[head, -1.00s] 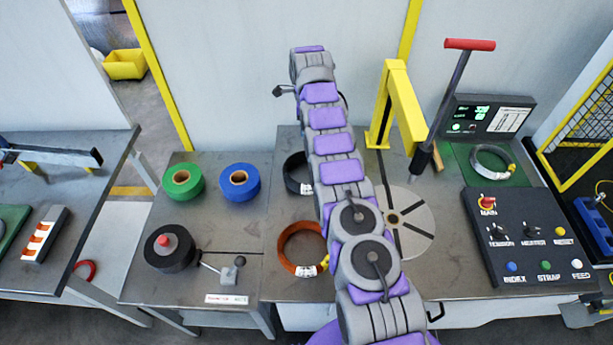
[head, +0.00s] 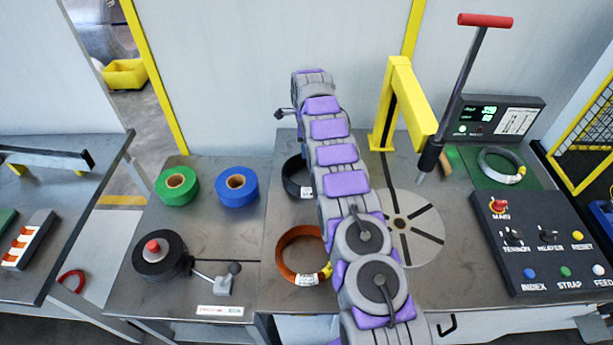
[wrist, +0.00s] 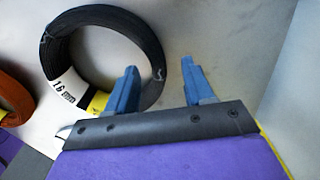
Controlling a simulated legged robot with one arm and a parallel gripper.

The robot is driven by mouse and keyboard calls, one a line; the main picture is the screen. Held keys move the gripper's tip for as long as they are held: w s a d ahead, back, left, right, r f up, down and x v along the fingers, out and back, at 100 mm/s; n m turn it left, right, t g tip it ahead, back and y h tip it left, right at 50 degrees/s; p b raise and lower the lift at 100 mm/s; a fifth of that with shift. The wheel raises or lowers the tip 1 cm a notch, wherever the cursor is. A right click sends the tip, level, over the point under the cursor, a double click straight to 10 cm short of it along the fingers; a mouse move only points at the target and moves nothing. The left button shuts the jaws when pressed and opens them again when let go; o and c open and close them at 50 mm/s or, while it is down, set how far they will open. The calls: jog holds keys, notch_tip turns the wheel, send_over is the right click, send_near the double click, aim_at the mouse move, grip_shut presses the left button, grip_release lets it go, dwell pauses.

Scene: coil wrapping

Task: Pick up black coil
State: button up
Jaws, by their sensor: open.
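The black coil (head: 295,177) lies flat on the metal table, partly hidden behind my arm in the head view. In the head view the fingers are hidden by the arm.
An orange coil (head: 299,256) lies in front of the black one. Green (head: 177,186) and blue tape rolls (head: 237,187) sit left. A yellow post (head: 398,105), slotted disc (head: 417,228), long red-handled lever (head: 456,95) and control panel (head: 540,245) stand right. A wall rises behind.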

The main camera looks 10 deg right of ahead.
jog(key=f+b, duration=0.1)
jog(key=f, duration=0.1)
jog(key=f+b, duration=0.1)
jog(key=f, duration=0.2)
jog(key=shift+s+d, duration=0.15)
jog(key=shift+s, duration=0.05)
grip_shut()
jog(key=shift+r, duration=0.1)
dwell(1.1)
